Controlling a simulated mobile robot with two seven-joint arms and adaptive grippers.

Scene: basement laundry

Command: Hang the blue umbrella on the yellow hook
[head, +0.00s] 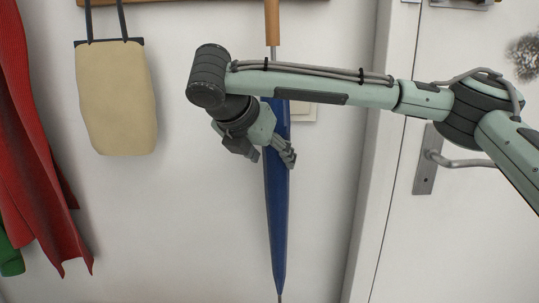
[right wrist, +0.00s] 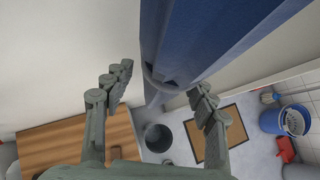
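The closed blue umbrella (head: 276,215) is upright against the white wall in the head view, tip down. Its wooden handle (head: 272,22) runs out of the top of the picture, so what holds it there is hidden. No yellow hook shows. My right gripper (head: 266,156) is at the umbrella's middle, its fingers apart on either side. In the right wrist view, the umbrella (right wrist: 205,35) passes between and beyond the open fingers (right wrist: 160,88), with no clear contact. My left gripper is out of view.
A wooden rail (head: 190,1) crosses the top. A beige bag (head: 117,100) and a red garment (head: 30,130) hang at left. A door with a handle (head: 432,158) is at right. Below, the wrist view shows a brown wooden surface (right wrist: 75,145), a mat (right wrist: 238,128) and a blue bucket (right wrist: 272,121).

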